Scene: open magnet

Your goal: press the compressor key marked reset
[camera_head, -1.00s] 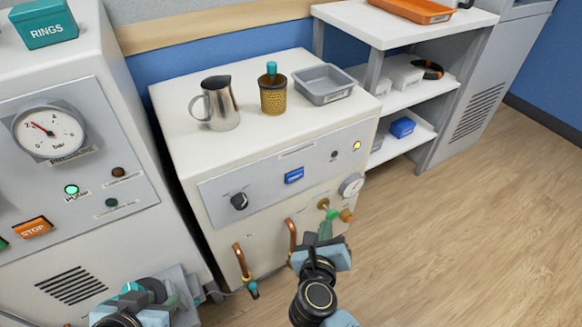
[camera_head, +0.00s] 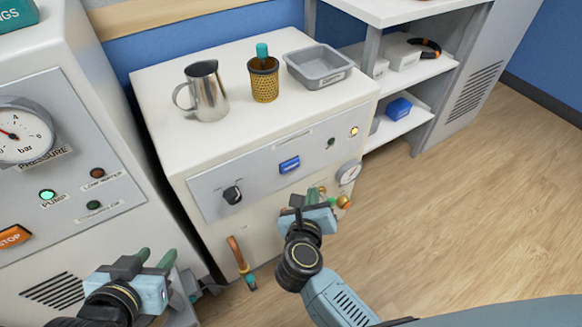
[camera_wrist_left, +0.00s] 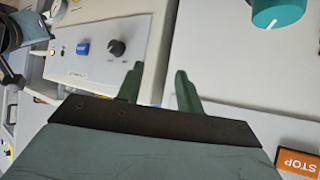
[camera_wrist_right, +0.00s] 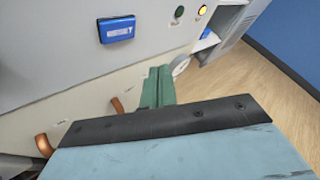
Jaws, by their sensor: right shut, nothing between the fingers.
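The compressor is the white cabinet (camera_head: 150,90) with a grey front panel. Its blue key (camera_head: 289,165) sits mid-panel, and its lettering is too small to read. The blue key also shows in the right wrist view (camera_wrist_right: 116,29) and in the left wrist view (camera_wrist_left: 82,48). My right gripper (camera_head: 318,194) is shut and empty, in front of the panel's lower right, below and to the right of the blue key. My left gripper (camera_head: 152,256) is open and empty, low at the left, in front of the gap between the two cabinets.
A copper pipe (camera_head: 237,254) juts below. A metal jug (camera_head: 207,92), brass cup (camera_head: 263,80) and grey tray (camera_head: 318,68) stand on top. Floor at right is clear.

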